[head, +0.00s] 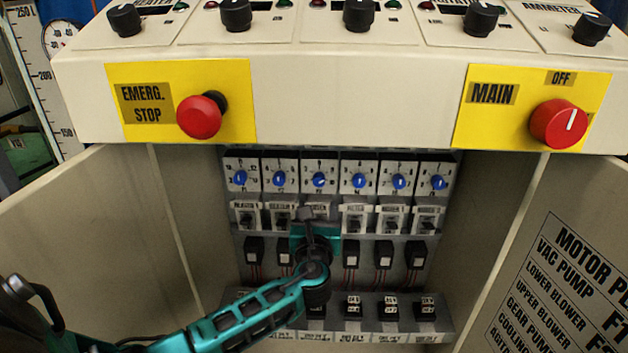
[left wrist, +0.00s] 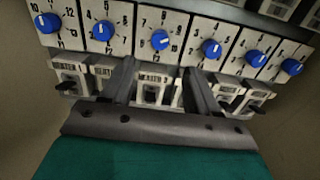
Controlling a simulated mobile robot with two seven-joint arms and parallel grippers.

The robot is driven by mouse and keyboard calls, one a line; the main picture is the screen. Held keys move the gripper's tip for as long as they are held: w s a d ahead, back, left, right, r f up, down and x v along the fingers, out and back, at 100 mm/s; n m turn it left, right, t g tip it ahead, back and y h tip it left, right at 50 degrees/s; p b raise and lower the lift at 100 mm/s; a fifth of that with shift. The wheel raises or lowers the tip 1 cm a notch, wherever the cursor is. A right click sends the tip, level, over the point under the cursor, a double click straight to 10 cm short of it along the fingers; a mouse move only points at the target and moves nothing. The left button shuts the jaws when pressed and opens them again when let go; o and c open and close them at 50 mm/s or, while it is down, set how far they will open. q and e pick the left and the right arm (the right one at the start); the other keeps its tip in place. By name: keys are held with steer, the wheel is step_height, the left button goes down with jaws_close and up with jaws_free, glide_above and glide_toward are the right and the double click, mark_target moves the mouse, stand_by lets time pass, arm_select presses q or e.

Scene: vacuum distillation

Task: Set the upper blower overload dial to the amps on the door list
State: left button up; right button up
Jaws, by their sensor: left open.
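Six blue overload dials sit in a row inside the open cabinet. The third from the left (head: 319,180) is straight above my left gripper (head: 313,222); its small label is too blurred to read surely. In the left wrist view this third dial (left wrist: 160,40) shows its white pointer sideways. My left gripper (left wrist: 161,85) is open and empty, its fingers either side of the switch below that dial, the dial beyond the tips. The door list (head: 570,285) on the right door names Upper Blower, but its amps column is cut off. My right gripper is out of view.
The red emergency stop (head: 199,116) and red main switch (head: 559,124) project from the overhanging panel above. The cabinet doors stand open at left (head: 85,240) and right. Neighbouring dials, switches and the lower terminal row (head: 385,306) are close around my gripper.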

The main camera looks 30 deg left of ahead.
mark_target(319, 183)
arm_select(q)
steer(key=b+x, duration=0.2)
steer(key=x, duration=0.8)
steer(key=shift+f+b, duration=0.15)
steer(key=shift+b, duration=0.25)
steer(key=shift+x, duration=0.8)
steer(key=shift+d, duration=0.1)
steer(key=c, duration=1)
